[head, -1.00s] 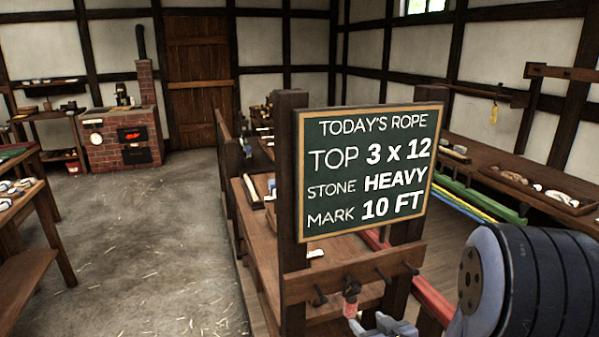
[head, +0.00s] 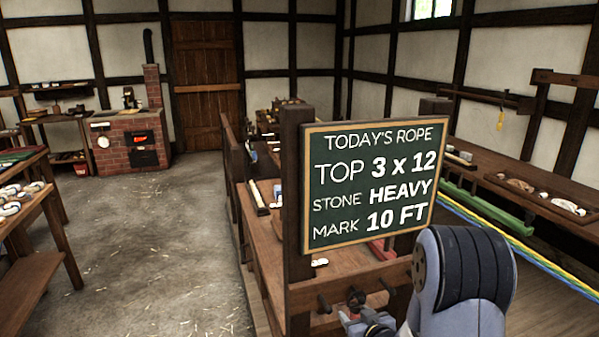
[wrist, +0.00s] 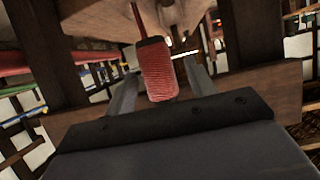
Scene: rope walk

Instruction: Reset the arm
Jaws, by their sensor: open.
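My arm's upper link stands at the lower right of the head view. My gripper (head: 366,325) is partly cut off at the bottom edge, just below the pegs of the board post. In the wrist view my open gripper (wrist: 160,78) shows its two grey fingers apart. A red, cord-wrapped handle (wrist: 158,72) with a dark collar shows between the fingers in the picture. I cannot tell whether it touches either finger.
A chalkboard (head: 372,185) reading "TOP 3 x 12, STONE HEAVY, MARK 10 FT" stands close ahead, above a pegged rail (head: 300,298). A long bench (head: 545,195) runs along the right. A brick stove (head: 130,145) stands far left. The floor (head: 150,240) is open on the left.

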